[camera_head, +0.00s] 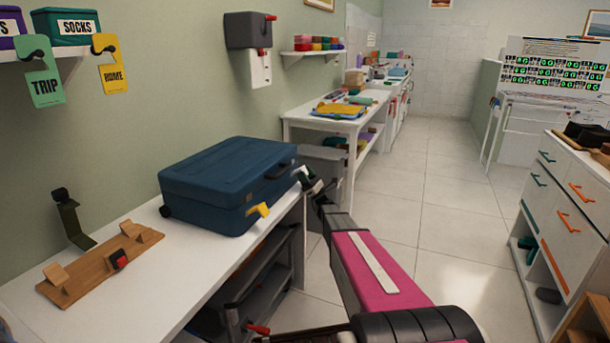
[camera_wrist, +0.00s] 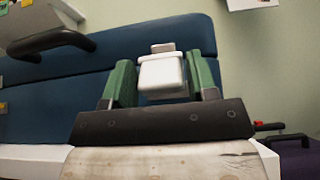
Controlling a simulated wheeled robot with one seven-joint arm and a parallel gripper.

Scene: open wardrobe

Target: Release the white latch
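The blue suitcase (camera_head: 225,180) lies flat and shut on the white table, and its blue side fills much of the wrist view (camera_wrist: 60,85). The white latch (camera_wrist: 162,74) is on the suitcase side, in the middle of the wrist view. My gripper (camera_head: 309,180) is at the suitcase's right end. In the wrist view my gripper's green fingers (camera_wrist: 162,80) stand apart, one on each side of the latch. They look very close to its sides, but I cannot tell whether they press on it. A yellow latch (camera_head: 259,210) sticks out from the suitcase's front side.
The suitcase's dark handle (camera_wrist: 48,42) is left of the latch in the wrist view. The white table (camera_head: 190,265) also carries a wooden stand (camera_head: 100,265) at left. A grey box (camera_head: 325,160) stands beyond my gripper. The tiled floor (camera_head: 445,215) to the right is clear.

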